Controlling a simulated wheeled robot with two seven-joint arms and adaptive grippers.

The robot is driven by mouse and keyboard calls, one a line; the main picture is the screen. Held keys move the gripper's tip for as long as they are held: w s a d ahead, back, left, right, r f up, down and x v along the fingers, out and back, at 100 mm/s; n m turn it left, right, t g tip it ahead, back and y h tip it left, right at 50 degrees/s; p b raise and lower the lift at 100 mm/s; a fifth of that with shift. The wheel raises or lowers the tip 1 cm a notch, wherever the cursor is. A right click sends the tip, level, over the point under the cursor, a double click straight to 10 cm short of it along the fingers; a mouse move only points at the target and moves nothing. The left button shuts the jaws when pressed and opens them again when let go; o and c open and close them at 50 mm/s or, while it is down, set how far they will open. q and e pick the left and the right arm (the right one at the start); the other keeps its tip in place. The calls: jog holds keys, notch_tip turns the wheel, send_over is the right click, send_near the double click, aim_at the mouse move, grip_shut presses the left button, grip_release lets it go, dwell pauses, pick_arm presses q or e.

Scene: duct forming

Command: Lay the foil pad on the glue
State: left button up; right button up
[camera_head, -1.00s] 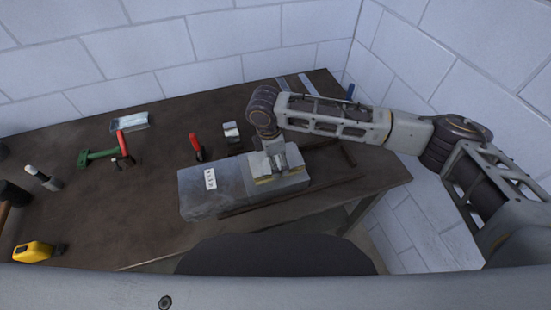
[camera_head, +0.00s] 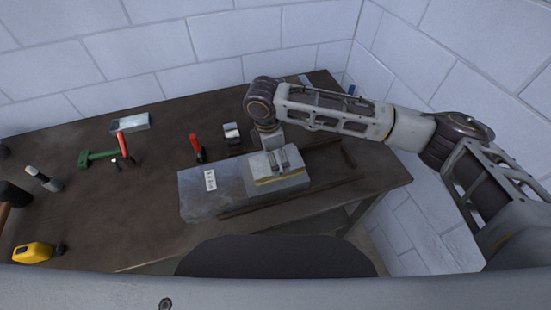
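A grey sheet-metal duct (camera_head: 197,199) with a white label lies along the front of the table. A pale grey slab, which looks like the foil pad (camera_head: 259,168), lies on or just above the duct's right part. A yellowish strip (camera_head: 281,179), perhaps the glue, shows along the slab's front edge. My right gripper (camera_head: 280,158) points down at the slab, at its middle. Its fingers look close together, but I cannot tell whether they hold the slab or only touch it. My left gripper is not in view.
A shallow metal tray (camera_head: 131,123), a green tool (camera_head: 97,157), a red-handled tool (camera_head: 196,145) and a small silver item (camera_head: 231,131) lie behind and left. A yellow tape measure (camera_head: 33,252) is at front left. Walls close off the back and right.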

notch_tip(320, 180, up, 9)
jog(key=a, duration=0.1)
jog(key=shift+s, duration=0.2)
jog(key=shift+f, duration=0.1)
dwell(1.1)
